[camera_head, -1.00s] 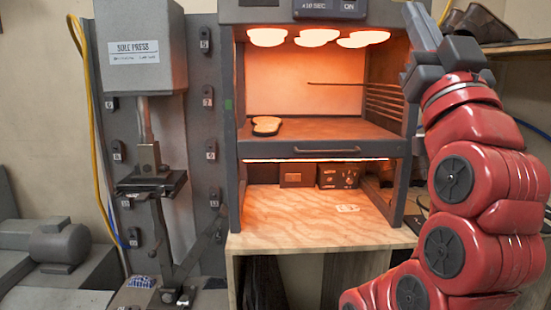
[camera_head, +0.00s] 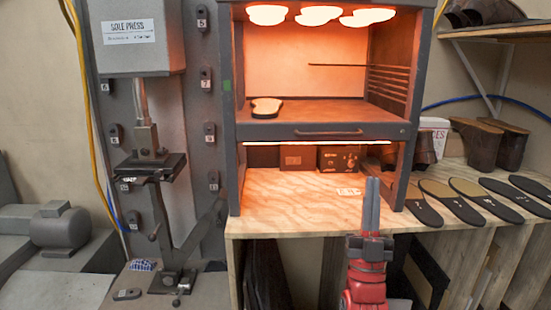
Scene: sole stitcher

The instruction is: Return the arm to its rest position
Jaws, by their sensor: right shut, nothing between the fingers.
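My right gripper (camera_head: 371,206) is at the lower middle of the head view, in front of the workbench edge. Its two dark fingers point up and lie against each other, shut and empty. The red arm (camera_head: 366,281) behind it runs down out of the picture. My left gripper is not in view.
A heater cabinet (camera_head: 320,131) with glowing lamps stands on the wooden bench (camera_head: 285,205); a sole (camera_head: 266,107) lies on its shelf. The sole press (camera_head: 135,45) stands at left. Several dark soles (camera_head: 465,200) and brown shoes (camera_head: 490,142) lie at right.

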